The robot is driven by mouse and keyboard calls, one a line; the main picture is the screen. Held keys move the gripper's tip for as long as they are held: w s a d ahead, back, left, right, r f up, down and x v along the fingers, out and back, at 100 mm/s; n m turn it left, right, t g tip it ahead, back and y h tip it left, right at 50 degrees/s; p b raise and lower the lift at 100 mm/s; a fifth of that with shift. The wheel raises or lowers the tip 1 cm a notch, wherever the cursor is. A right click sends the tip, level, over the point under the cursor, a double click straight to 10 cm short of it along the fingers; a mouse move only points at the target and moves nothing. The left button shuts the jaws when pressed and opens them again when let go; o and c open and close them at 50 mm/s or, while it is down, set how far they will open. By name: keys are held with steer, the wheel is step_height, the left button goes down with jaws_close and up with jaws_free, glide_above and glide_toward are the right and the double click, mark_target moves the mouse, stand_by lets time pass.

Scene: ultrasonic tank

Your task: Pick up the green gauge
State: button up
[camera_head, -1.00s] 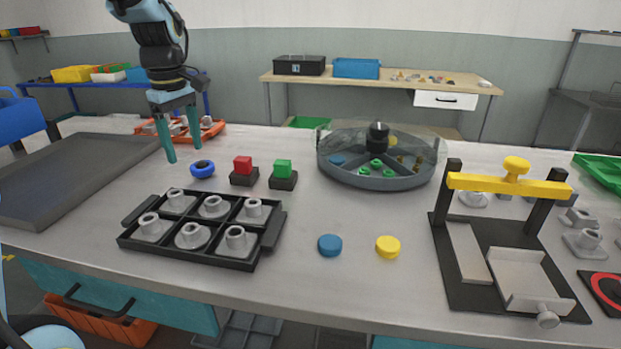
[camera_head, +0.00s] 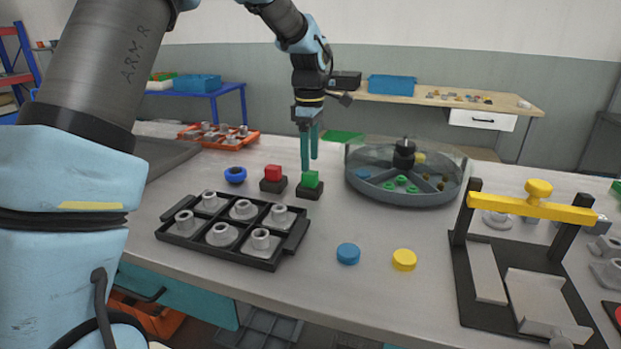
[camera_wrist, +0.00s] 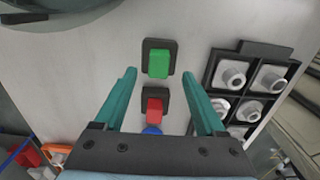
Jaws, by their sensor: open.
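The green gauge is a small green block (camera_head: 311,179) on a dark square base, right of a red block (camera_head: 273,173) on a similar base. My gripper (camera_head: 310,163) is open and empty, pointing down just above or behind the green block. In the wrist view the green block (camera_wrist: 158,64) lies ahead, centred between the lines of my two fingertips (camera_wrist: 158,73). The red block (camera_wrist: 154,108) shows between the fingers, nearer the palm. A blue ring (camera_wrist: 152,130) is partly hidden by the gripper body. I cannot tell the exact height of the fingertips above the green block.
A black tray with grey parts (camera_head: 185,238) stands in front, and a round clear-walled tank (camera_head: 405,198) stands to the right. Blue (camera_head: 348,254) and yellow (camera_head: 404,260) discs lie on open table. A yellow-barred fixture (camera_head: 530,205) is at the right.

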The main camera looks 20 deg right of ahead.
mark_target(310, 172)
step_height(310, 172, down, 4)
steer(key=shift+f+p, duration=0.1)
steer(key=shift+p, duration=0.5)
steer(key=shift+c, duration=0.3)
jaws_close()
